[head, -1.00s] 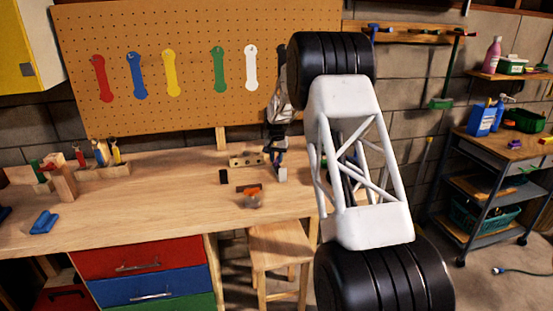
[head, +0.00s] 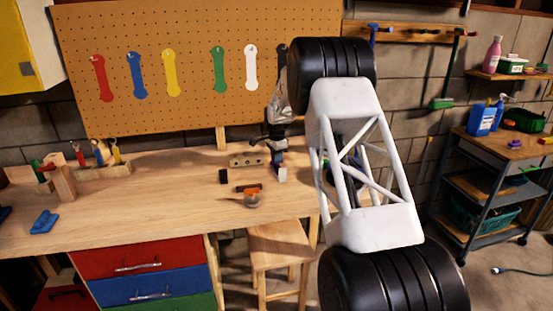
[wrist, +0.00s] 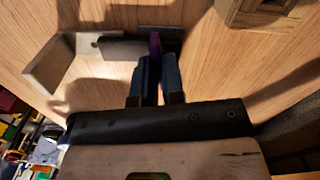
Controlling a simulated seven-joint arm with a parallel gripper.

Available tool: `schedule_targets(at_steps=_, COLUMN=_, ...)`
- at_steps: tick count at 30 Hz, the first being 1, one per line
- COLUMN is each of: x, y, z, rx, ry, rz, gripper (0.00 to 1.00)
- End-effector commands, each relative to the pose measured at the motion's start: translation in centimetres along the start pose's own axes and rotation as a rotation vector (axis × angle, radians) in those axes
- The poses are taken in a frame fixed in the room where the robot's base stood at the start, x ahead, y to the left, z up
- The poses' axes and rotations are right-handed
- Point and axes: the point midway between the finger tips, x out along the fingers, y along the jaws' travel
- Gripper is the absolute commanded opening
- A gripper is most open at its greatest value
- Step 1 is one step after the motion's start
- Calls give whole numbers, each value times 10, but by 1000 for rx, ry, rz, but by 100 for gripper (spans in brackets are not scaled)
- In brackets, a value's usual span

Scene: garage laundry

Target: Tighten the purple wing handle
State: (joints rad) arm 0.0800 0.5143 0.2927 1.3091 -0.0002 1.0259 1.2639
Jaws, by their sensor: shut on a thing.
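The purple wing handle (wrist: 155,42) shows as a narrow purple strip at the fingertips in the wrist view. My gripper (wrist: 156,75) has its two dark fingers close together on either side of it, shut on it. Most of the handle is hidden by the fingers. In the head view my gripper (head: 278,158) is low over the workbench, left of my white arm link; I cannot make out the handle there.
A stool (head: 278,245) stands in front. The bench's left middle is clear.

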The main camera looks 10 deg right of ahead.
Motion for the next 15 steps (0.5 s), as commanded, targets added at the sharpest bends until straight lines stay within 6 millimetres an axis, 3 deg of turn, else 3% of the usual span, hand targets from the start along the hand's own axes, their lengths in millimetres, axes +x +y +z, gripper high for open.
schedule_targets(at_steps=15, x=-5, y=-1, z=0, rx=140, ry=1, rz=-5, gripper=0)
